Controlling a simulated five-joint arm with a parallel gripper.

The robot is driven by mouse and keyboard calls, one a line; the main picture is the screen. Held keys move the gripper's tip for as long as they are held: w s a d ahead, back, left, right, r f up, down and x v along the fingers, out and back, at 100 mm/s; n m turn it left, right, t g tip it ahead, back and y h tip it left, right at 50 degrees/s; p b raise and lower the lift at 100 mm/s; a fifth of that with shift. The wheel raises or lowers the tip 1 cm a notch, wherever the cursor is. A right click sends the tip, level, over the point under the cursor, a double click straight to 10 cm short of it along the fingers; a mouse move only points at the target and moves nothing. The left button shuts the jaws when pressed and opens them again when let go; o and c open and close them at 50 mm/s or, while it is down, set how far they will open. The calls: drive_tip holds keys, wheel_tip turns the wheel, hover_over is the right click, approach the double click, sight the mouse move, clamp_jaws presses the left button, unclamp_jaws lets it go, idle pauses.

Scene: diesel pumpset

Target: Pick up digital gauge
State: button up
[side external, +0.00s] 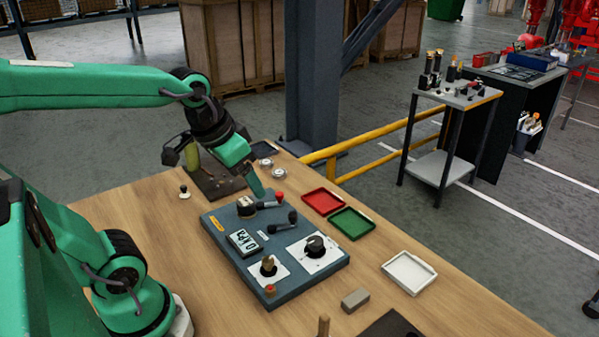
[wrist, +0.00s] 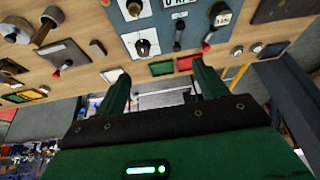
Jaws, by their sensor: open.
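The digital gauge (side external: 244,242) is a small box with a pale display and dark characters. It sits on the blue-grey panel (side external: 278,281) on the wooden table, left of the panel's middle. In the wrist view only the lower edge of the gauge (wrist: 179,13) shows at the top. My gripper (side external: 259,188) is above the far edge of the panel, apart from the gauge. In the wrist view its two green fingers (wrist: 160,73) are spread with nothing held between them.
A grey block (side external: 355,300) is near the front. Bare table lies left of the panel.

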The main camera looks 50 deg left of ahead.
drive_tip(key=w+a+f+n+g, duration=0.1)
drive_tip(key=w+a+f, duration=0.1)
drive_tip(key=w+a, duration=0.15)
drive_tip(key=w+a+f+g, duration=0.2)
drive_tip(key=w+a+f, duration=0.1)
drive_tip(key=a, duration=0.2)
drive_tip(key=g, duration=0.2)
hover_over(246, 201)
drive_tip(key=shift+n, duration=0.4)
drive_tip(key=f, duration=0.6)
drive_tip(key=shift+w+a+f, duration=0.1)
drive_tip(key=shift+w+f, duration=0.1)
drive_tip(key=shift+f, duration=1.35)
drive_tip(key=shift+s+f, duration=0.2)
drive_tip(key=shift+f, duration=2.4)
drive_tip(key=c, duration=1.3)
